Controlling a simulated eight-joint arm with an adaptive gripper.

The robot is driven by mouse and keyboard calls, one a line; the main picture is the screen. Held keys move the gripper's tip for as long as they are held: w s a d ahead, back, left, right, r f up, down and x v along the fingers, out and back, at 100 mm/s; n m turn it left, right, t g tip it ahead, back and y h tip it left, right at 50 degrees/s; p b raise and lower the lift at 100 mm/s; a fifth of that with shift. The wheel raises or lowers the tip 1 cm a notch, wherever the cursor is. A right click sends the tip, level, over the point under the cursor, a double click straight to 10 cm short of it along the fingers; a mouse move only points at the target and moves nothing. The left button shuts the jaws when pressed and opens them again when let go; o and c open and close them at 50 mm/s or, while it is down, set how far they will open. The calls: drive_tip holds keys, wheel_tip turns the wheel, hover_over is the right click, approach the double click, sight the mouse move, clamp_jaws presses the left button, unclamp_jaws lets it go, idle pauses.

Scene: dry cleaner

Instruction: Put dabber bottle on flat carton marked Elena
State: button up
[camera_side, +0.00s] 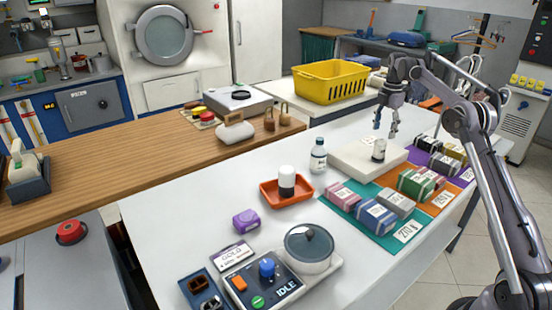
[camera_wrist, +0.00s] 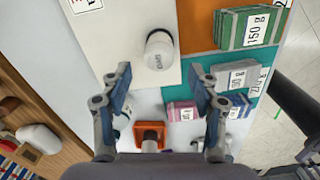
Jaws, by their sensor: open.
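A white flat carton (camera_side: 345,158) lies at the back of the white table; it also shows in the wrist view (camera_wrist: 112,30). A label sits at its cut-off edge in the wrist view, but I cannot read a name.
An orange tray (camera_side: 270,194) holds a black-and-white jar. Wrapped, labelled bundles, including a blue one (camera_side: 375,216), lie on coloured mats in front and right. A yellow basket (camera_side: 331,88) stands behind.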

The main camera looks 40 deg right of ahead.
drive_tip(key=shift+r, duration=1.65)
drive_tip(key=s+a+r+m+t+h, duration=0.15)
drive_tip(key=a+r+m, duration=0.3)
drive_tip(key=a, duration=0.65)
drive_tip(key=s+a+r+m+t, duration=0.25)
drive_tip(key=a+r, duration=0.35)
drive_tip(key=a, duration=0.5)
drive_tip(key=s+a+f+m+t, duration=0.1)
drive_tip(key=s+a+f+m, duration=0.3)
drive_tip(key=s+a, duration=0.4)
drive_tip(key=s+a+f+m+t+y, duration=0.1)
drive_tip(key=s+a+f+m+t, duration=0.1)
drive_tip(key=s+a+f+m, duration=0.2)
drive_tip(key=s+a+f, duration=0.3)
drive_tip(key=s+a, duration=0.2)
drive_tip(key=s, duration=0.2)
drive_tip(key=shift+f+m, duration=0.15)
drive_tip(key=shift+m, duration=0.25)
